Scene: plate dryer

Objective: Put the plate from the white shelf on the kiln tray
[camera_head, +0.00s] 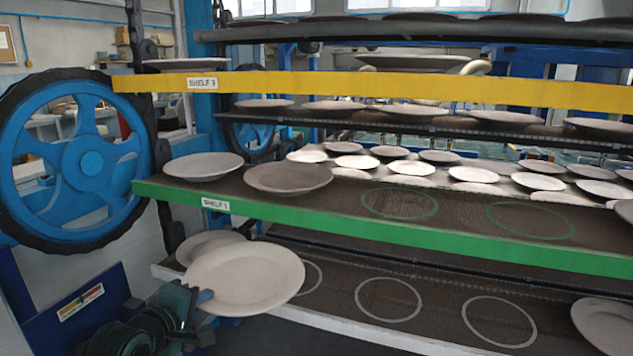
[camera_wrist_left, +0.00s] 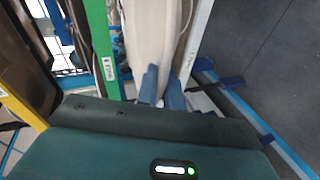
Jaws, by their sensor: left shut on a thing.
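My left gripper (camera_head: 203,297) is shut on the near left rim of a pale round plate (camera_head: 248,277). The plate is held in front of the left end of the white-edged shelf (camera_head: 345,328), overlapping it in view. In the left wrist view, the plate (camera_wrist_left: 152,35) rises between the two blue fingers of the gripper (camera_wrist_left: 162,88). Another pale plate (camera_head: 208,243) sits on the white shelf behind the held one, partly hidden. I cannot tell which surface is the kiln tray. My right gripper is not in view.
The green shelf (camera_head: 460,238) above holds two plates at its left and shows empty ring marks. Empty white rings (camera_head: 388,299) lie on the white shelf; another plate (camera_head: 606,325) is at its right. A yellow shelf (camera_head: 420,88) is higher. A blue wheel (camera_head: 75,160) stands left.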

